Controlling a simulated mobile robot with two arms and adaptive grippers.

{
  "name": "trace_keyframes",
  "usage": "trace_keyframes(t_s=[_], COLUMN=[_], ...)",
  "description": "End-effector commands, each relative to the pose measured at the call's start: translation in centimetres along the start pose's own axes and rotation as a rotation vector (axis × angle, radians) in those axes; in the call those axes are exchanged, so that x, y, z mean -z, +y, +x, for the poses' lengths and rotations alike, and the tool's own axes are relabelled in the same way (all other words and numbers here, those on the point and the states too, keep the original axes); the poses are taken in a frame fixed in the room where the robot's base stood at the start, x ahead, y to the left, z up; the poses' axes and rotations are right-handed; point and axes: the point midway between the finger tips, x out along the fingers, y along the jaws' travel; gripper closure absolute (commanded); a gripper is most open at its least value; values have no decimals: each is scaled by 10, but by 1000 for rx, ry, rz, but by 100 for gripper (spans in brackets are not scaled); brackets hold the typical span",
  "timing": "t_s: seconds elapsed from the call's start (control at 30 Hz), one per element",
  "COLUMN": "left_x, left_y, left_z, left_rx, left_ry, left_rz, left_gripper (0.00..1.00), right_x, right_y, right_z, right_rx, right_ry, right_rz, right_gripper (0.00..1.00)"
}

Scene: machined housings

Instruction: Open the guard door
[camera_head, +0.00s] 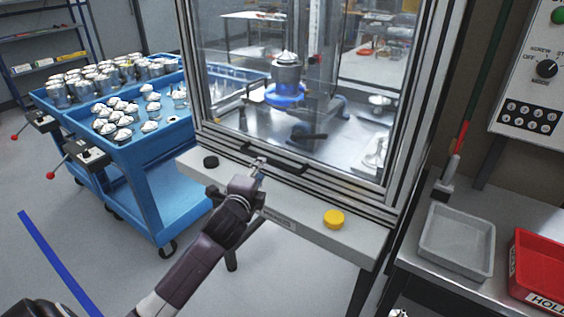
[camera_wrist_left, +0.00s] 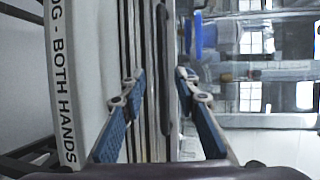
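The guard door (camera_head: 300,100) is a large clear pane in a metal frame, down in front of the machine enclosure. Its handle (camera_head: 285,165) is a dark bar along the lower rail. In the left wrist view my left gripper (camera_wrist_left: 160,73) is open, with one blue-padded finger on each side of the dark handle bar (camera_wrist_left: 162,45). Gaps show between the fingers and the bar. My right gripper is not in view.
Below the door, a ledge carries a black button (camera_head: 211,162) and a yellow button (camera_head: 334,219). A blue cart (camera_head: 150,150) with metal parts stands left. A grey tray (camera_head: 457,240) and red bin (camera_head: 542,270) sit on the right bench. A control panel (camera_head: 530,80) hangs upper right.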

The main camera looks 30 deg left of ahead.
Motion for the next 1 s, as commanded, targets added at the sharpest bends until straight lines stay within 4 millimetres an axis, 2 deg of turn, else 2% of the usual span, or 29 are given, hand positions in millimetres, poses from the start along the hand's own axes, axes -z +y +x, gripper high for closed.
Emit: trace_keyframes(t_s=[0.17, 0.4, 0.6, 1.0], left_x=[-1, -1, -1, 0], left_y=[-6, -5, -5, -4], left_z=[14, 50, 71, 78], left_rx=[10, 8, 8, 8], left_ry=[-2, -1, -1, 0], left_rz=[11, 8, 8, 8], left_gripper=[71, 71, 71, 71], right_x=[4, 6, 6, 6], right_y=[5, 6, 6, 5], right_z=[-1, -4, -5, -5], right_rx=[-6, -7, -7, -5], right_ry=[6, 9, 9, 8], right_rz=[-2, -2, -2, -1], right_gripper=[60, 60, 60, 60])
